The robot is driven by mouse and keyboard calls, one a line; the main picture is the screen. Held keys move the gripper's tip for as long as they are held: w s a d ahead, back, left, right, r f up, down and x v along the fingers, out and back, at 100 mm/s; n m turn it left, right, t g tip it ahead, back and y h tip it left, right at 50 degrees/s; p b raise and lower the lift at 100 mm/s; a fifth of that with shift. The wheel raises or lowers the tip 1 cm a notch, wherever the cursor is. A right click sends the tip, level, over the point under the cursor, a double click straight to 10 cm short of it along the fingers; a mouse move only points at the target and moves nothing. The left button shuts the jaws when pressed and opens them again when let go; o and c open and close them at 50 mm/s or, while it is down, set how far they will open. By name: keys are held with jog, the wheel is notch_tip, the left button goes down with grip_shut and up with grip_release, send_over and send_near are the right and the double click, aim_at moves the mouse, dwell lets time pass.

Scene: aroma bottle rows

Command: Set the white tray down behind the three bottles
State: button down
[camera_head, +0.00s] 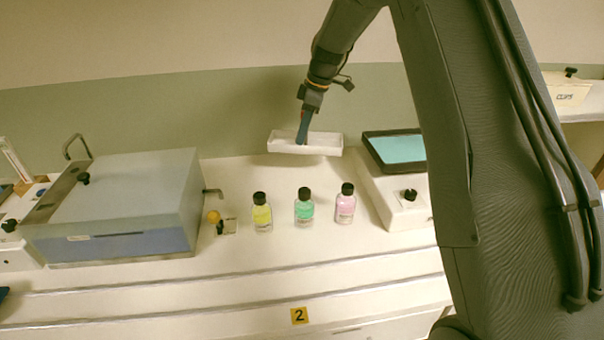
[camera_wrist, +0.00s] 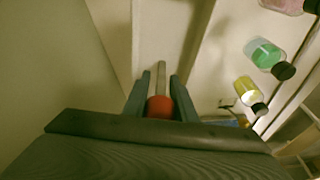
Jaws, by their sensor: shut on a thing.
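The white tray (camera_head: 325,151) is at the back of the bench near the wall, behind the bottles and roughly level. I cannot tell whether its underside touches the bench. My gripper (camera_head: 303,138) reaches down into it from above and is shut on it. In the wrist view my gripper (camera_wrist: 160,85) has a pale strip between its fingers. Three black-capped bottles stand upright in a row: yellow (camera_head: 262,215), green (camera_head: 304,210) and pink (camera_head: 345,208). The wrist view shows the yellow (camera_wrist: 246,92), green (camera_wrist: 264,54) and pink (camera_wrist: 284,5) bottles at the right.
A large grey-lidded box (camera_head: 125,195) stands left of the bottles, with a small yellow-topped item (camera_head: 214,217) beside it. A white device (camera_head: 400,208) with a teal-topped panel (camera_head: 398,149) stands right. A label "2" (camera_head: 299,316) marks the front. Bench between tray and bottles is clear.

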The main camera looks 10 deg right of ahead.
jog(key=n, duration=0.1)
jog(key=w+a+n, duration=0.1)
jog(key=n, duration=0.1)
jog(key=shift+f+g, duration=0.4)
jog(key=shift+f, duration=0.35)
notch_tip(320, 180, down, 9)
jog(key=p, duration=0.3)
jog(key=shift+f, duration=0.1)
jog(key=shift+f, duration=0.15)
jog(key=c, duration=1.5)
grip_release()
jog(key=shift+o, duration=0.2)
jog(key=b+v, duration=0.2)
jog(key=v, duration=0.9)
jog(key=shift+d+r+b, duration=0.15)
jog(key=shift+r+b, duration=0.25)
jog(key=shift+r, duration=0.25)
